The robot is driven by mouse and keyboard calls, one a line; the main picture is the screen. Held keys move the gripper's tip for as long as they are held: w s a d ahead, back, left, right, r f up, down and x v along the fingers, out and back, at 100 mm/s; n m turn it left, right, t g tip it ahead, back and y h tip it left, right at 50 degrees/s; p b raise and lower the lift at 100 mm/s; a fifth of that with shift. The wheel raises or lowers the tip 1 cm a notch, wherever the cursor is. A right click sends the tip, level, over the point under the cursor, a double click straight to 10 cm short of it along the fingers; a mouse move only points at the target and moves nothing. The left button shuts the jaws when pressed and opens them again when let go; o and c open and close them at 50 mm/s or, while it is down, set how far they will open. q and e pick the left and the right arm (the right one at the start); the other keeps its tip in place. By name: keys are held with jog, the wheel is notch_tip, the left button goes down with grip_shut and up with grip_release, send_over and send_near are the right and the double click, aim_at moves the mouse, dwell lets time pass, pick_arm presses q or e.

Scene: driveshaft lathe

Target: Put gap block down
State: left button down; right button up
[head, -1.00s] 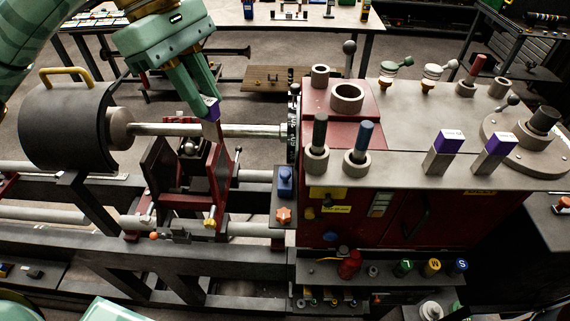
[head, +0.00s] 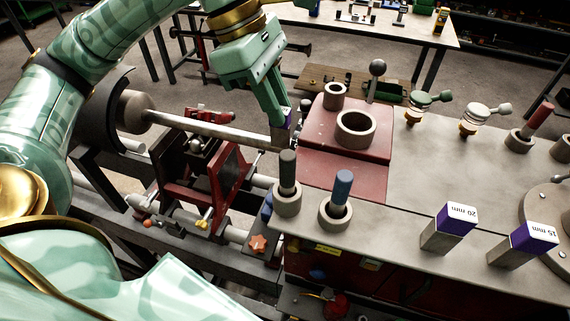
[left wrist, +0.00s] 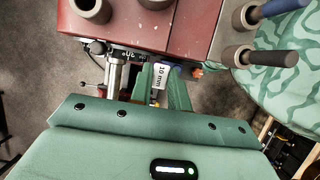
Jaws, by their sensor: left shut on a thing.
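My left gripper (head: 281,122) is shut on the 10 mm gap block (head: 288,119), a small block with a purple side mostly hidden by the fingers. In the left wrist view, the block's white "10 mm" label (left wrist: 161,75) shows between the green fingers of the gripper (left wrist: 162,84). It is beside the left edge of the red headstock, near the right end of the steel shaft (head: 210,130); I cannot tell whether it touches either. The 20 mm gap block (head: 447,229) and 15 mm gap block (head: 522,244) stand upright on the headstock top. My right gripper is not in view.
The grey headstock top (head: 400,180) has free room left of the 20 mm block. Two handled tools, dark (head: 287,171) and blue (head: 342,188), stand in collars at its front left. A raised red plate (head: 328,134) carries two rings and a ball-headed lever.

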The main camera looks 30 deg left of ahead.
aim_at(278, 145)
pick_arm(q)
notch_tip(278, 145, down, 7)
jog(key=shift+w+f+b, duration=0.1)
jog(key=shift+f+b, duration=0.05)
jog(key=shift+b, duration=0.25)
jog(key=shift+f, duration=0.6)
notch_tip(278, 145, down, 4)
jog(key=shift+r, duration=0.1)
jog(key=shift+b, duration=0.35)
jog(key=c, duration=1.8)
grip_release()
jog(key=shift+f, duration=0.2)
jog(key=shift+o, duration=1)
jog(key=shift+r, duration=0.2)
